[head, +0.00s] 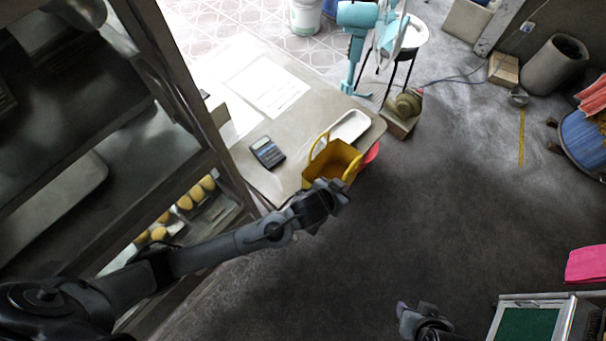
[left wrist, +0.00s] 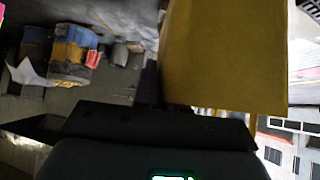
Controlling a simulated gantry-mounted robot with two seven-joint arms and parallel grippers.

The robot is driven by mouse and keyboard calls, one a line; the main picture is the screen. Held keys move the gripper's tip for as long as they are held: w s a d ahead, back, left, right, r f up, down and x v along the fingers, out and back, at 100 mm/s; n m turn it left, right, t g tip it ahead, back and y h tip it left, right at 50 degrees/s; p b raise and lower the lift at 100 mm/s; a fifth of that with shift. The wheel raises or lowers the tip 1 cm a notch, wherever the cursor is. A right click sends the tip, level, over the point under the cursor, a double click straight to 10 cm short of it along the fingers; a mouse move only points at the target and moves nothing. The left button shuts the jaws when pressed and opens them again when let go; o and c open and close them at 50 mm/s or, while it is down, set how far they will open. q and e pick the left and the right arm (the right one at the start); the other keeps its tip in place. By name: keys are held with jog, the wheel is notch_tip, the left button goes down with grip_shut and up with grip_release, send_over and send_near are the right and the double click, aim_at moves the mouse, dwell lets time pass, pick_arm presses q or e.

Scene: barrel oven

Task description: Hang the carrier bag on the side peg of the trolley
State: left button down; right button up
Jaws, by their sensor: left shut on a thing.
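The yellow carrier bag (head: 338,160) is open-topped, with handle loops standing up, and shows over the front right corner of the table. My left gripper (head: 332,196) is shut on it at its near side. In the left wrist view the yellow bag (left wrist: 226,55) fills the upper middle, just beyond the dark jaws; the grip point is hidden. My right gripper (head: 410,312) is at the bottom of the head view, apart from the bag; its jaw opening is unclear. I cannot identify the trolley with certainty, and no side peg can be made out.
The grey table (head: 225,80) bears a calculator (head: 267,152), a white tray (head: 350,127) and paper (head: 267,88). A dark rack (head: 200,130) stands left. A green-topped metal unit (head: 527,325) is at bottom right. The grey floor (head: 450,200) between is clear.

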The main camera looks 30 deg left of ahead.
aim_at(312, 175)
dwell(0.3)
pick_arm(q)
jog(key=w+a+f, duration=0.1)
jog(key=a+f, duration=0.1)
jog(key=a, duration=0.1)
jog(key=w+a+f, duration=0.2)
jog(key=a, duration=0.2)
jog(key=w+a+f, duration=0.2)
jog(key=a+f, duration=0.1)
jog(key=shift+a+p, duration=0.2)
jog(key=shift+p, duration=0.1)
jog(key=shift+w+a+f, duration=0.1)
jog(key=shift+f, duration=1.8)
jog(key=shift+f, duration=0.15)
jog(key=c, duration=1.2)
grip_release()
